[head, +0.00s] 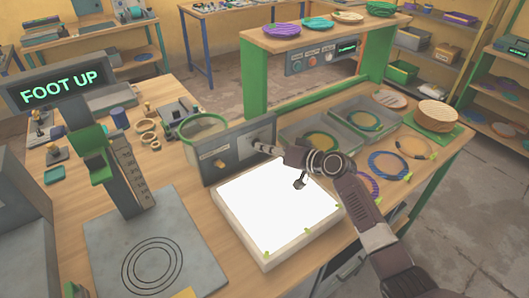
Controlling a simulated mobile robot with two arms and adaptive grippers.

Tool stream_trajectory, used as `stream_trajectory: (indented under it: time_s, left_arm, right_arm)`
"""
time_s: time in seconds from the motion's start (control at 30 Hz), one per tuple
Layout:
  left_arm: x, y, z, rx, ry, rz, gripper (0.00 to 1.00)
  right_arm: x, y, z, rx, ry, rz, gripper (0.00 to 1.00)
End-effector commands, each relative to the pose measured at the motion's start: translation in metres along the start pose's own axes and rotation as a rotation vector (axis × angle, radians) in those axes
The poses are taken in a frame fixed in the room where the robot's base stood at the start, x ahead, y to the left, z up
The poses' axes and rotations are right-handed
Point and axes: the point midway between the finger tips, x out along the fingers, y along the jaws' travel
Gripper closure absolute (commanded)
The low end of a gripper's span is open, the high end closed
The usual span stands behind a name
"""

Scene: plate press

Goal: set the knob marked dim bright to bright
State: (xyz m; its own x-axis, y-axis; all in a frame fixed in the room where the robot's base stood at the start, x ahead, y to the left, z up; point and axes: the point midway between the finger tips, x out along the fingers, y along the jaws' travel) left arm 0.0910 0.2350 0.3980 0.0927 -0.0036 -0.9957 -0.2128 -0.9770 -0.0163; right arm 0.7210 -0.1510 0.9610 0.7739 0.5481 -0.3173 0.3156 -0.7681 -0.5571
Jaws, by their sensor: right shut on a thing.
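A dark control box (207,172) stands at the back edge of a white, brightly glowing light panel (270,205). Its front carries a small orange part and a lighter plate. My right gripper (259,147) reaches in from the right over the panel's back edge, with its tips at the lighter plate. It is shut on a knob there, which the fingers mostly hide. The dim and bright marks are too small to read, so I cannot tell how the knob is turned. My left gripper is not in view.
A press with a grey base plate (105,265) and a lit "FOOT UP" sign (58,88) stands on the left. Grey trays (310,155), coloured rings and a round wooden stack (437,113) lie to the right. A green-framed shelf (254,85) rises behind.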

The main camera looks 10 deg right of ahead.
Motion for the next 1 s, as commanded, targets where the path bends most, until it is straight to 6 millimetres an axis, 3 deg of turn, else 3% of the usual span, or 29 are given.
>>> stream_trajectory:
  time_s: [0.57,0.6,0.77,1.0]
  left_arm:
    - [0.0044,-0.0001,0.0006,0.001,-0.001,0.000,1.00]
    - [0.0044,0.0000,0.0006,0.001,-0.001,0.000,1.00]
    - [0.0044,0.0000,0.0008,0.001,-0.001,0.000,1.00]
    - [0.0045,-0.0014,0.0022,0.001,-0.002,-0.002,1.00]
  right_arm:
    - [0.0000,0.0003,0.0002,0.036,-0.001,-0.014,1.00]
    - [0.0000,0.0002,0.0002,0.036,-0.001,-0.014,0.90]
    - [0.0000,0.0003,0.0001,0.035,0.000,-0.013,0.73]
    - [-0.0002,0.0004,0.0001,0.033,0.000,-0.013,0.73]
